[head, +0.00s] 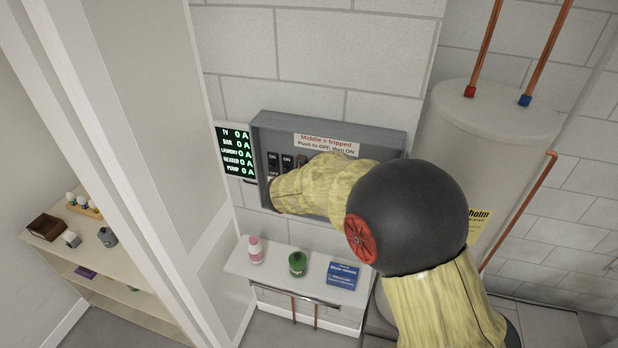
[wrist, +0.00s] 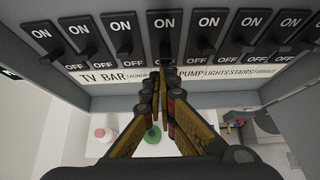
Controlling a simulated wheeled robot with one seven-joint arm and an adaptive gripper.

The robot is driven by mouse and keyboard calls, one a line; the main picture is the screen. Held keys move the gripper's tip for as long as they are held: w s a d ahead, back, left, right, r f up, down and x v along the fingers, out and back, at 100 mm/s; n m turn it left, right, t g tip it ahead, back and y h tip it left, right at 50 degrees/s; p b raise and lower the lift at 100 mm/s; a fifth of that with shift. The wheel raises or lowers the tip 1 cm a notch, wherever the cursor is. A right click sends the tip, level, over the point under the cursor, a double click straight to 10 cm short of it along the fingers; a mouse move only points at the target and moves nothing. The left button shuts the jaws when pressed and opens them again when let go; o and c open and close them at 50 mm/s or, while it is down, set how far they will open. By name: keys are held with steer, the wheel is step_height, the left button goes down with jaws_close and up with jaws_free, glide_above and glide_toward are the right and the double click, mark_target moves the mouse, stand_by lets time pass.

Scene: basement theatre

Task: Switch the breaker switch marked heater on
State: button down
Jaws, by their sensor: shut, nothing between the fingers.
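The grey breaker box (head: 397,138) hangs open on the block wall in the head view. In the wrist view a row of black switches runs across the top, with ON above and OFF below. A label strip (wrist: 100,75) reads TV, BAR, LAUNDRY, then PUMP, LIGHTS, STAIRS, FURNACE. The heater label is hidden behind my fingertips, between LAUNDRY and PUMP. The switch above that spot (wrist: 165,42) is in line with my gripper (wrist: 160,80), which is shut and empty just below it. I cannot tell contact or that lever's exact position. In the head view my arm hides the gripper.
A display (head: 236,152) left of the box shows 0A for TV, BAR, LAUNDRY, HEATER and PUMP. A sign (head: 326,143) reads "Middle = tripped, Push to OFF, then ON". Below, a shelf (head: 275,276) holds a pink-and-white bottle, a green item and a blue box. A water tank (head: 485,125) stands right.

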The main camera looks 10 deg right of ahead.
steer(key=shift+r, duration=0.15)
steer(key=shift+r+p, duration=0.4)
steer(key=shift+r, duration=0.3)
steer(key=shift+w+r, duration=0.1)
